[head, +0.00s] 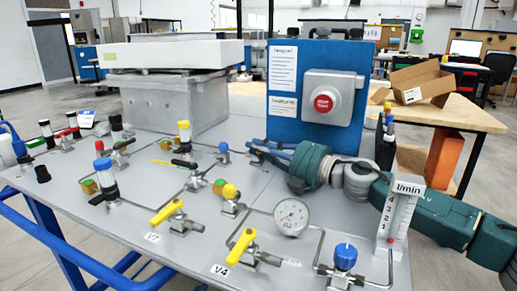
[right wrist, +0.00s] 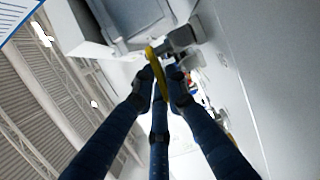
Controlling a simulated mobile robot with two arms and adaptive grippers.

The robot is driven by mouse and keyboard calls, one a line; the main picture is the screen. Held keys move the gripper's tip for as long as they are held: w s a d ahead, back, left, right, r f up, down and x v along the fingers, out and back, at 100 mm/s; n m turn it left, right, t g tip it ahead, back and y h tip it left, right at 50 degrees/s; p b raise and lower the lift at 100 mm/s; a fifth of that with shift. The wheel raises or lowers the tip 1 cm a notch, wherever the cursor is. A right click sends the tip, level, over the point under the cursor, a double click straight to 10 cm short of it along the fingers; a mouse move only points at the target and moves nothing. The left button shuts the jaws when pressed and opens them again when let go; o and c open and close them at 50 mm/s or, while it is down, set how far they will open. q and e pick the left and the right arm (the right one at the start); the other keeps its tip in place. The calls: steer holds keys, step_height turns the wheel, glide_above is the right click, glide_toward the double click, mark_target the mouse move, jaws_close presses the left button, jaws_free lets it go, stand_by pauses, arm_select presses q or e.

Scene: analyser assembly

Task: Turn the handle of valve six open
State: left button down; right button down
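In the right wrist view a yellow valve handle (right wrist: 157,66) stands between the fingertips of my right gripper (right wrist: 158,80) and fills the gap between them; the fingers look shut on it. The handle joins a grey valve body (right wrist: 181,39). In the head view my right gripper (head: 262,148) reaches left across the panel, in front of the blue box; the handle it holds is hidden there, and I cannot read its label. Two other yellow handles, by V7 (head: 166,212) and V4 (head: 240,252), sit nearer the front. My left gripper is not in view.
The blue box with a red button (head: 323,103) stands just behind my right gripper. A grey box (head: 168,102) stands at the back left. A gauge (head: 291,217), a blue knob (head: 345,256) and a flow meter (head: 398,212) are at the front right, below my right arm.

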steer(key=shift+w+d+n+g+y, duration=0.1)
steer(key=shift+d+n+g+y, duration=0.1)
steer(key=shift+n+g+y, duration=0.3)
steer(key=shift+w+d+n+g+y, duration=0.1)
steer(key=shift+d+n+g+y, duration=0.1)
steer(key=shift+n+g, duration=0.35)
steer(key=shift+g+y, duration=0.3)
steer(key=shift+g, duration=0.25)
steer(key=n+g, duration=0.1)
steer(key=n+g+y+p, duration=0.1)
steer(key=shift+w+d+r+g, duration=0.15)
steer(key=shift+d+g, duration=0.15)
steer(key=shift+n+g, duration=0.25)
steer(key=shift+g, duration=0.05)
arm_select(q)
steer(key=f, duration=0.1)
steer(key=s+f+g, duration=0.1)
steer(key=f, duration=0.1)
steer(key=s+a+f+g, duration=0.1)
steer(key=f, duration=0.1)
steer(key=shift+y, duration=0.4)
arm_select(e)
steer(key=c, duration=1.7)
jaws_free()
steer(key=shift+c, duration=0.2)
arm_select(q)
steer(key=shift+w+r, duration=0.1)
arm_select(e)
steer(key=shift+f, duration=0.2)
